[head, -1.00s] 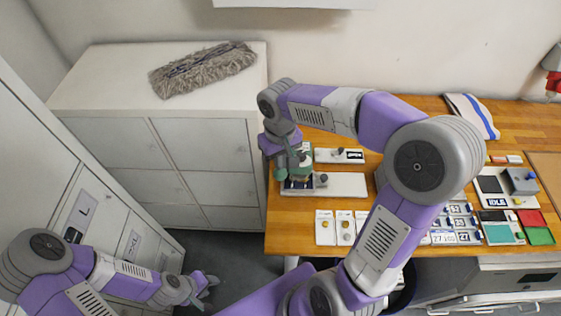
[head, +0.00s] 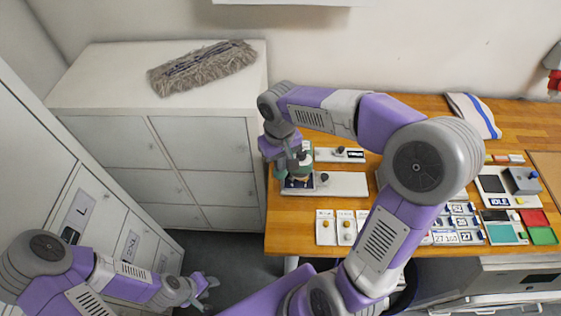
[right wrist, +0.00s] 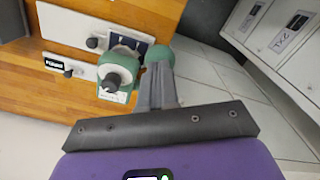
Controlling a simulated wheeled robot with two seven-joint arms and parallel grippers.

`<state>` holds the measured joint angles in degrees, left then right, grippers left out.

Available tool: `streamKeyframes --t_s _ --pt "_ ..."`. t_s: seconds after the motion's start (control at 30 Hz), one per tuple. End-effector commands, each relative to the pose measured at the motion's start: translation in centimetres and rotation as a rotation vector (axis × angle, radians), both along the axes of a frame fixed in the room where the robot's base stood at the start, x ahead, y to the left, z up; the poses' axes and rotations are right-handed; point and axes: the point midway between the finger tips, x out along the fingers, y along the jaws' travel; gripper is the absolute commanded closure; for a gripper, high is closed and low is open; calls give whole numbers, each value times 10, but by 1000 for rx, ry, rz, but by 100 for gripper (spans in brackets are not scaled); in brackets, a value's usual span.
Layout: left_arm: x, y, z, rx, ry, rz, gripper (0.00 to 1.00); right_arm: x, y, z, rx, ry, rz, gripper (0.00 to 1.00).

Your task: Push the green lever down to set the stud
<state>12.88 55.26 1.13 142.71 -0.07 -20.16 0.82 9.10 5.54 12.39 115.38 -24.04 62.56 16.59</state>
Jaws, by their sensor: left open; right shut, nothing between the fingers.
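The stud press, a green body (right wrist: 118,72) with a dark knob on top, stands on a pale base plate (right wrist: 75,28) in the right wrist view. The green ball end of the lever (right wrist: 160,54) is at the tips of my right gripper (right wrist: 157,68). The fingers are shut and empty and look to be at or against the ball; I cannot tell if they touch. In the head view my right gripper (head: 298,172) is over the press at the table's left end, hiding most of it; the base plate (head: 345,184) shows beside it. My left gripper (head: 208,284) is open and empty, low beside the lockers.
The wooden table (head: 285,235) holds small white cards (head: 325,228), number tags (head: 462,222), a device reading IDLE (head: 493,186), and red (head: 532,219) and green trays (head: 541,236). A white cabinet (head: 110,95) with a mop head (head: 200,68) stands close left of the press.

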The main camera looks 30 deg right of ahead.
Motion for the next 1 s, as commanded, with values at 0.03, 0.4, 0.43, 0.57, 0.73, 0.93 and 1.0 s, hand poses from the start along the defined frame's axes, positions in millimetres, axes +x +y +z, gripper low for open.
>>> streamKeyframes --t_s 0.03,0.4,0.43,0.57,0.73,0.93,1.0 --pt "0 0 0 0 0 0 57 0 0 0 0 0 0 100" --pt "0 0 -7 0 0 0 57 -3 2 -8 0 1 1 100" --pt "0 0 -8 0 0 0 57 -3 2 -8 -1 1 1 100" --pt "0 0 -11 0 0 0 57 -5 3 -12 -1 1 1 100" --pt "0 0 -15 0 0 0 57 -7 4 -16 -1 0 1 100" --pt "0 0 -20 0 0 0 57 -9 5 -22 -1 0 0 100" --pt "0 0 -22 0 0 0 57 -10 6 -23 -1 0 0 100"
